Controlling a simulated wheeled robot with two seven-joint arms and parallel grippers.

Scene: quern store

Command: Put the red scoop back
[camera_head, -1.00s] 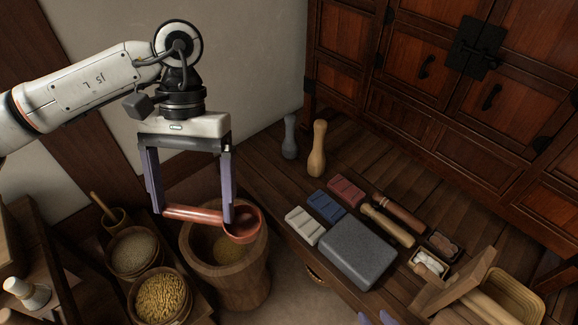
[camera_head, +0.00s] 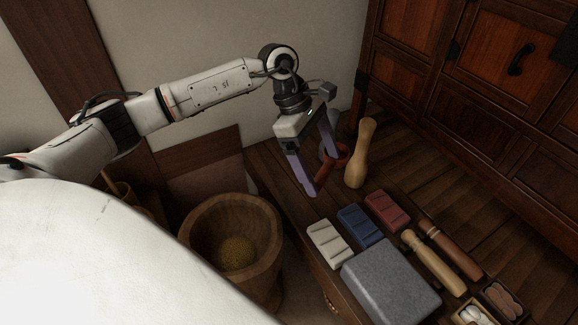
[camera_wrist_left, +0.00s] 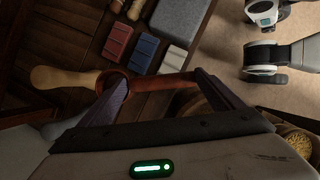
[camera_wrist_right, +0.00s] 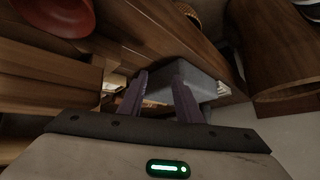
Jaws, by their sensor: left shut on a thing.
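The red scoop (camera_head: 344,153) is in my left gripper (camera_head: 326,173), above the far left end of the dark wooden bench. In the left wrist view the scoop's handle (camera_wrist_left: 165,85) lies across between the two fingers of my left gripper (camera_wrist_left: 158,79). Its bowl is at the left finger and partly hidden.
A wooden pestle (camera_head: 360,153) stands close right of the scoop. White (camera_head: 329,243), blue (camera_head: 360,226) and red (camera_head: 388,210) grooved blocks lie in front, by a grey stone slab (camera_head: 390,280). A wooden mortar (camera_head: 205,235) holding grain stands left of the bench.

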